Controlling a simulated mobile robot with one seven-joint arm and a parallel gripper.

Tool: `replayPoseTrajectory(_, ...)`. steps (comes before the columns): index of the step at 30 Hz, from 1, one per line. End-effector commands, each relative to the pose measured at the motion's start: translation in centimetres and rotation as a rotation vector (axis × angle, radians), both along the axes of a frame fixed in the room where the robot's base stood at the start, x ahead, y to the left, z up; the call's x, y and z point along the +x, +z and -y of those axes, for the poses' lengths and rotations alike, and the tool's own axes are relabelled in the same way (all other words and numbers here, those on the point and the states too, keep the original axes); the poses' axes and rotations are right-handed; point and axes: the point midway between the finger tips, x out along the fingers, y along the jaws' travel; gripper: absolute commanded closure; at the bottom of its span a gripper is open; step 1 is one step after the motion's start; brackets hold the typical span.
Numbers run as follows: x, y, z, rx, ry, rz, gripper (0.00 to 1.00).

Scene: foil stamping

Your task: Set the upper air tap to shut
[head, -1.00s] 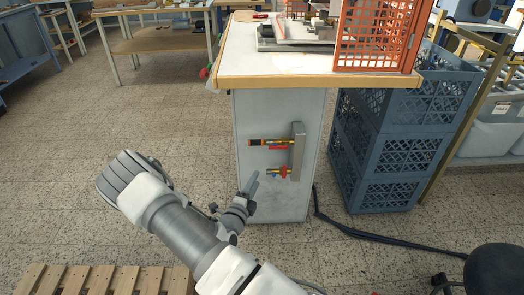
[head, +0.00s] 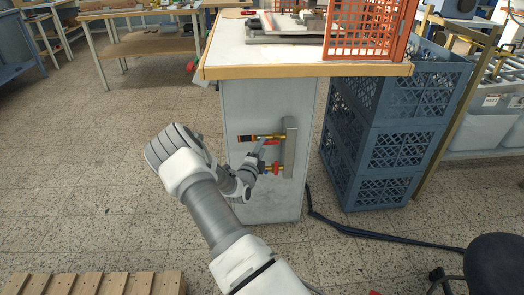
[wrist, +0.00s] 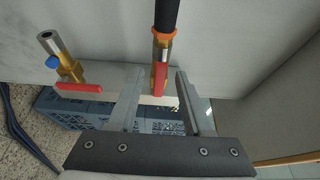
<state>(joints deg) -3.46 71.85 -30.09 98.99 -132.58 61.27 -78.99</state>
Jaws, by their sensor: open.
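The upper air tap (head: 262,137) is on the side of the white cabinet, with a brass body, an orange ring and a black grip or hose. In the wrist view its red lever (wrist: 160,77) lies in line with the brass body (wrist: 162,48). My gripper (head: 260,150) is open at the tap, one finger on each side of the red lever in the wrist view (wrist: 156,84). I cannot tell whether a finger touches it. The lower tap (head: 270,169) has a blue part, and its red lever (wrist: 79,88) lies crosswise to its body. My gripper partly hides the upper lever in the head view.
Both taps sit on a grey metal block (head: 290,147). The benchtop (head: 300,71) overhangs above, carrying an orange crate (head: 362,30). Blue crates (head: 400,150) stand to the right. A dark hose (head: 350,228) runs over the floor. The floor to the left is open.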

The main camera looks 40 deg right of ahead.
Motion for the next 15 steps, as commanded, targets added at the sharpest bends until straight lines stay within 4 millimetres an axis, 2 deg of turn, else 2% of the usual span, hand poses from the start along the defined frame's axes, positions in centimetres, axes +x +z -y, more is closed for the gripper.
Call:
replayPoseTrajectory(11, 0.51, 0.07, 0.69, -0.001, 0.001, -0.001, 0.5)
replayPoseTrajectory(12, 0.51, 0.07, 0.68, -0.001, 0.001, -0.001, 0.52)
replayPoseTrajectory(15, 0.5, 0.06, 0.67, -0.001, 0.0, -0.001, 0.7)
